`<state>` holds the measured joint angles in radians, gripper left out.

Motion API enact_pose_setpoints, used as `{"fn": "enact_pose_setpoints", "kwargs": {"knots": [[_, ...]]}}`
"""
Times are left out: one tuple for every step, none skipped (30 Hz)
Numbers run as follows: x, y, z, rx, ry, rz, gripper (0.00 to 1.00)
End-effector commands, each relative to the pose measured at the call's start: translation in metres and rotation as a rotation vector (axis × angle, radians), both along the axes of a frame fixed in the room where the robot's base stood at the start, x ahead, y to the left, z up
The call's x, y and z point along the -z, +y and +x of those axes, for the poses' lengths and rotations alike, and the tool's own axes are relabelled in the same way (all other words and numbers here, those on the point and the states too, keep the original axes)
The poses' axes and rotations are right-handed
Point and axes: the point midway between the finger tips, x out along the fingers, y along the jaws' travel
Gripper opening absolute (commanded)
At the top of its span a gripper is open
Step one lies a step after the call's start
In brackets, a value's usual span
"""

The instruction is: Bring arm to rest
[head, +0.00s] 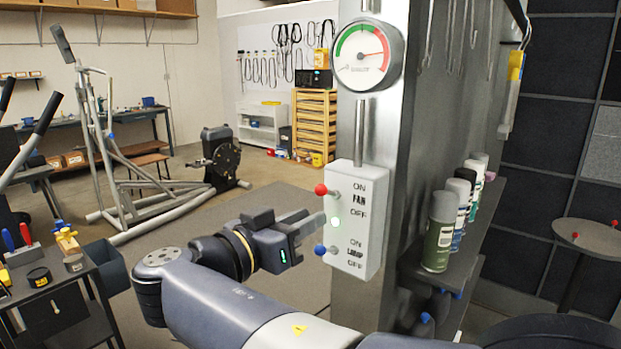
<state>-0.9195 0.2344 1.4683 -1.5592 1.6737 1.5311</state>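My gripper (316,220) is in the middle of the head view, at the end of my arm, which reaches up from the lower right and bends at the left. Its fingers point right, toward the white switch box (369,222) on the metal pillar. The fingertips appear close to the box's left side, between the red-knobbed FAN lever (321,189) and the blue-knobbed LAMP lever (320,249). I cannot tell whether they touch the box. Nothing shows between the fingers, and their gap is too foreshortened to judge.
A round gauge (363,56) sits above the box on the pillar (403,130). Spray cans (440,232) stand on a shelf at the right. A small dark table (75,290) with tools is at lower left. An elliptical frame (110,160) stands behind, with open floor around it.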

Motion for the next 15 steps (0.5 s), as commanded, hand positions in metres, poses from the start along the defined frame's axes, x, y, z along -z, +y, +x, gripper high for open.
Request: {"fn": "enact_pose_setpoints", "kwargs": {"knots": [[0.003,0.008,-0.007,-0.005,0.001,0.001,0.25],[0.003,0.011,-0.011,-0.005,0.0,0.001,0.25],[0.002,0.016,-0.015,-0.004,0.0,0.001,0.25],[0.002,0.019,-0.019,-0.004,0.001,0.002,0.25],[0.002,0.022,-0.022,-0.004,0.001,0.002,0.25],[0.002,0.025,-0.026,-0.004,0.001,0.001,0.25],[0.002,0.028,-0.029,-0.003,0.002,0.0,0.25],[0.002,0.03,-0.031,-0.003,0.002,0.0,0.25],[0.001,0.033,-0.034,-0.002,0.002,0.0,0.25],[0.001,0.034,-0.035,-0.002,0.002,0.0,0.25],[0.001,0.036,-0.037,-0.001,0.002,0.0,0.25],[0.001,0.037,-0.039,-0.001,0.002,0.0,0.25],[0.001,0.038,-0.04,-0.001,0.002,0.001,0.25],[0.001,0.038,-0.04,-0.001,0.002,0.001,0.25],[0.001,0.039,-0.041,0.0,0.002,0.001,0.25]]}}
